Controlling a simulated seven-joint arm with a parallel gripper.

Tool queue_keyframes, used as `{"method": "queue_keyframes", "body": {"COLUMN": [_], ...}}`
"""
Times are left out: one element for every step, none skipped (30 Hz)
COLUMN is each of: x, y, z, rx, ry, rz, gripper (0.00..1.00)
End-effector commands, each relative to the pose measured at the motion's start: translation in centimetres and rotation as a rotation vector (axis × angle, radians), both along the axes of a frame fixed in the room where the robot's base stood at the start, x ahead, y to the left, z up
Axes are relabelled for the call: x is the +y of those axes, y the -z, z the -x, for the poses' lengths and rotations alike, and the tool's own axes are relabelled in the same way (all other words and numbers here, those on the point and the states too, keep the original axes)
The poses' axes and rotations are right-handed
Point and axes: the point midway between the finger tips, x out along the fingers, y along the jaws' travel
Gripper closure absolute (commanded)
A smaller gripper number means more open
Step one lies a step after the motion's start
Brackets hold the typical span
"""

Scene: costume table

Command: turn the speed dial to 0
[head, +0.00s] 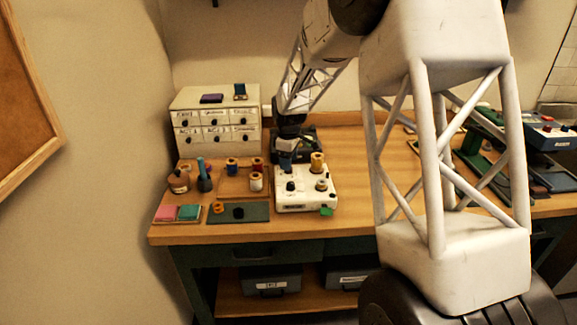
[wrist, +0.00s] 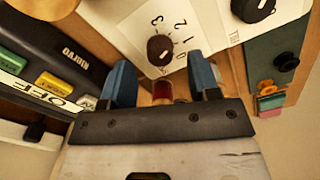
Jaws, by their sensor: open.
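A dark round dial (wrist: 160,50) sits on a white panel with the digits 3, 2, 1 and 0 around it, in the wrist view. A small pale mark shows on the dial, but I cannot tell for certain which digit it points at. My gripper (wrist: 160,82) is open, its two blue fingers apart on either side of the dial's near side, with nothing visibly held. In the head view my gripper (head: 287,158) is over the back left of the white machine (head: 294,206), partly hiding it. I cannot tell whether the fingers touch the panel.
A second dark knob (wrist: 253,8) is on the white panel. A dark box with coloured buttons (wrist: 50,82) lies left in the wrist view. A yellow spool (head: 317,161) stands on the machine. A green board (head: 238,213), pink and teal pads (head: 178,212) and a drawer cabinet (head: 215,120) are nearby.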

Motion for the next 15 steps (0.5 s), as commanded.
{"method": "queue_keyframes", "body": {"x": [0.0,0.0,0.0,0.0,0.0,0.0,0.0,0.0,0.0,0.0,0.0,0.0,0.0,0.0,0.0], "y": [0.6,0.9,1.3,1.5,1.7,1.9,2.0,2.2,2.3,2.3,2.4,2.4,2.4,2.4,2.4], "z": [0.0,0.0,0.0,0.0,0.0,0.0,0.0,0.0,0.0,0.0,0.0,0.0,0.0,0.0,0.0], "rx": [0.002,0.002,0.002,0.001,0.001,0.000,0.000,0.000,0.000,0.000,0.000,0.000,0.000,0.000,0.000], "ry": [0.000,0.000,0.000,0.000,0.000,0.000,0.000,0.000,0.000,0.000,0.000,0.000,0.000,0.000,0.000], "rz": [0.000,0.000,0.000,0.001,0.001,0.000,0.000,0.000,0.000,0.000,0.000,0.000,0.000,0.000,0.000], "gripper": [0.44,0.44,0.44,0.44,0.44,0.44,0.44,0.44,0.44,0.44,0.44,0.44,0.44,0.44,0.44]}}
